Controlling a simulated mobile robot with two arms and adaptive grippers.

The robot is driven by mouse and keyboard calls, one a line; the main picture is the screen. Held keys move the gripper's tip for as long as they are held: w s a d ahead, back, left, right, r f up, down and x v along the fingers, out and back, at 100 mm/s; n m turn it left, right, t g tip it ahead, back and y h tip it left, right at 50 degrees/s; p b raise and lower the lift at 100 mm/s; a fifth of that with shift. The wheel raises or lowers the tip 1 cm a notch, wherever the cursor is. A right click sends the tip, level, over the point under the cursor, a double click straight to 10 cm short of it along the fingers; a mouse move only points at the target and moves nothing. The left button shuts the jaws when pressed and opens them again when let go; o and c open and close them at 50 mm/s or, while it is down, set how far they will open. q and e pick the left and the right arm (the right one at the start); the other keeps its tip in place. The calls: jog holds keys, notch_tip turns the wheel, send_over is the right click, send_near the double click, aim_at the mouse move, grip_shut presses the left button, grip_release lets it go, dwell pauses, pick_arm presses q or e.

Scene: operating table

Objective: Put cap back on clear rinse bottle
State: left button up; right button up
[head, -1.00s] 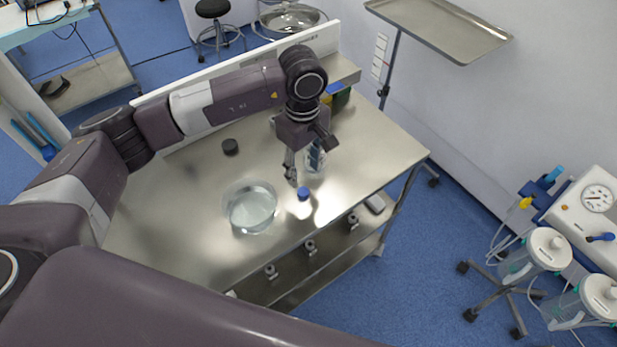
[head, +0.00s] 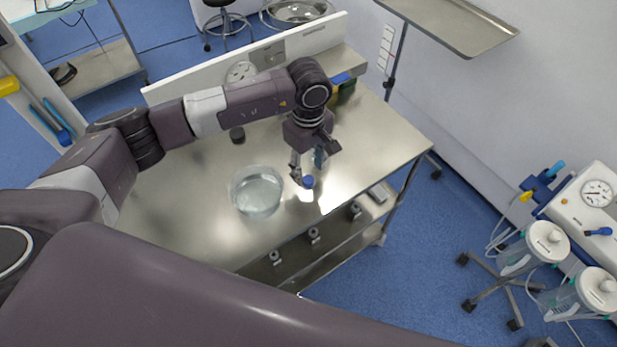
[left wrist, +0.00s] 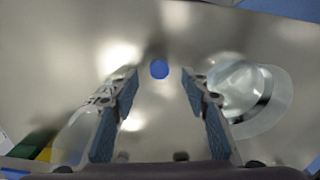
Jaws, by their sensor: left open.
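The blue cap (head: 308,182) lies on the metal table near its front edge. In the left wrist view the cap (left wrist: 159,69) is in the gap between the fingers, just past their tips. My left gripper (head: 308,170) is open and empty, pointing down close to the cap. The left wrist view shows its two blue-padded fingers (left wrist: 160,78) spread apart. The clear bottle (head: 320,158) stands behind the gripper and is mostly hidden in the head view. In the left wrist view the bottle (left wrist: 78,135) is partly behind the left finger. My right gripper is not in view.
A clear round bowl (head: 257,192) sits left of the cap; it also shows in the left wrist view (left wrist: 262,110). A dark round object (head: 237,134) stands farther back. A yellow and dark item (head: 345,88) is by the back rail. The table's left part is clear.

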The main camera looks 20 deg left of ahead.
aim_at(308, 179)
pick_arm(q)
jog(key=shift+w+f+p, duration=0.1)
jog(key=shift+f+p, duration=0.55)
jog(key=shift+f, duration=1.3)
jog(key=c, duration=0.8)
